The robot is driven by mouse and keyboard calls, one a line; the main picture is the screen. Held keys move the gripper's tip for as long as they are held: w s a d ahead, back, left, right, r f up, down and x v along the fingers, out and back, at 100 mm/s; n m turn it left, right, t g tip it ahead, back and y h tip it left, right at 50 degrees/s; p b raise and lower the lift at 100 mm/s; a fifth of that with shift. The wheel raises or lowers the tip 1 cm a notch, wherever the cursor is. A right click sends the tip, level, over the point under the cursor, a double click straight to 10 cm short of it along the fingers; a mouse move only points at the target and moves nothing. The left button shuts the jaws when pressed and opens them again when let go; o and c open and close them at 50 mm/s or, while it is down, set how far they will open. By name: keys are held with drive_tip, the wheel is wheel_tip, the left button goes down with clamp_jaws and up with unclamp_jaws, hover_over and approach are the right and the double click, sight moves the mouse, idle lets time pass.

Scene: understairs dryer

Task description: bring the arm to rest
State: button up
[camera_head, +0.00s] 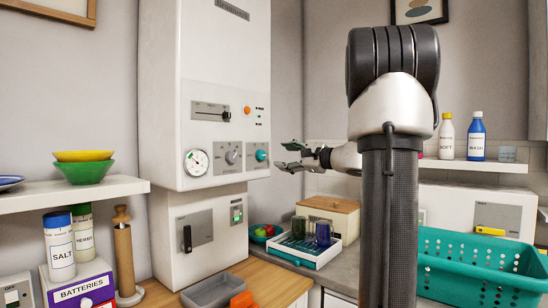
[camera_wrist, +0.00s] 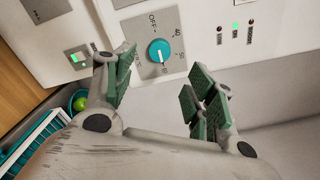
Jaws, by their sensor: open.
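My arm stands upright in front of the counter in the head view, with its wrist reaching left. My gripper (camera_head: 291,156) is open and empty, just right of the white wall unit (camera_head: 225,85). In the wrist view my gripper (camera_wrist: 158,90) shows two green-padded fingers spread apart. A teal dial (camera_wrist: 160,52) lies beyond the gap between them, and no finger appears to touch it. The same teal dial shows in the head view (camera_head: 261,155), left of the fingertips.
A white tray with cups (camera_head: 305,252), a wooden box (camera_head: 328,215) and a teal basket (camera_head: 475,262) stand on the counter below. Bottles (camera_head: 446,137) stand on the right shelf. Bowls (camera_head: 84,167) sit on the left shelf. Open air lies between the gripper and the counter.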

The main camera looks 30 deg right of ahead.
drive_tip(key=v, duration=0.2)
drive_tip(key=shift+s+d, duration=0.15)
drive_tip(key=shift+s, duration=0.15)
drive_tip(key=s+f+n+g, duration=0.3)
drive_tip(key=s+f+g, duration=0.25)
drive_tip(key=f, duration=0.65)
drive_tip(key=s+a+f+n+g+h, duration=0.2)
drive_tip(key=s+a+f+n+g, duration=0.25)
drive_tip(key=s, duration=0.55)
drive_tip(key=s+a+f+n+g+h, duration=0.35)
drive_tip(key=s+a+f+n, duration=0.2)
drive_tip(key=s, duration=0.45)
drive_tip(key=shift+s+a+r+n+t+h, duration=0.2)
drive_tip(key=shift+s+a+n, duration=0.45)
drive_tip(key=shift+n, duration=0.55)
drive_tip(key=shift+s+a+r+n+t+h, duration=0.1)
drive_tip(key=shift+s+a+r+n, duration=0.2)
drive_tip(key=shift+s+a+n, duration=0.65)
drive_tip(key=shift+s+a+r+n+t+h, duration=0.2)
drive_tip(key=shift+a+n, duration=0.25)
drive_tip(key=shift+n, duration=1)
